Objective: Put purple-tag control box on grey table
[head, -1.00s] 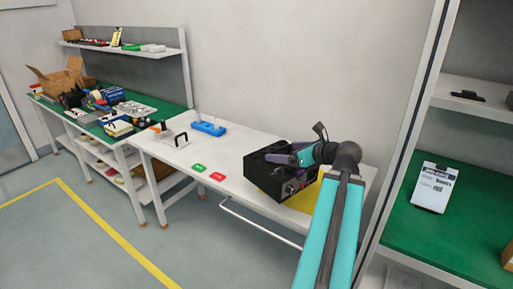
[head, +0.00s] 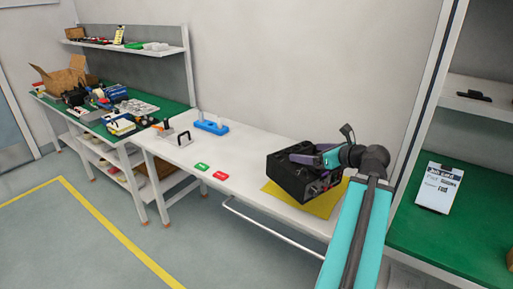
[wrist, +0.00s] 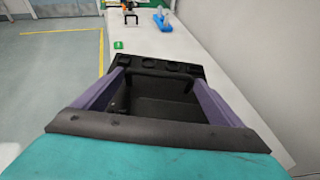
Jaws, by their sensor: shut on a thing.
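A black open-topped control box (head: 293,180) is at the right part of the pale grey table (head: 248,165), over a yellow mat (head: 325,207). My gripper (head: 306,156) reaches it from the right, with its purple fingers at the box's top. In the wrist view the two fingers lie along opposite sides of the box (wrist: 165,68), and its dark hollow inside shows between them. My gripper is shut on the box. The box looks raised and slightly tilted over the mat. I cannot make out a purple tag on it.
Green (head: 202,166) and red (head: 220,176) tags lie left of the box. A blue holder (head: 211,127) and a black-handled item (head: 184,139) stand farther left. A cluttered green bench (head: 150,118) is beyond. A post (head: 423,85) and a green shelf with a job card (head: 437,188) are at right.

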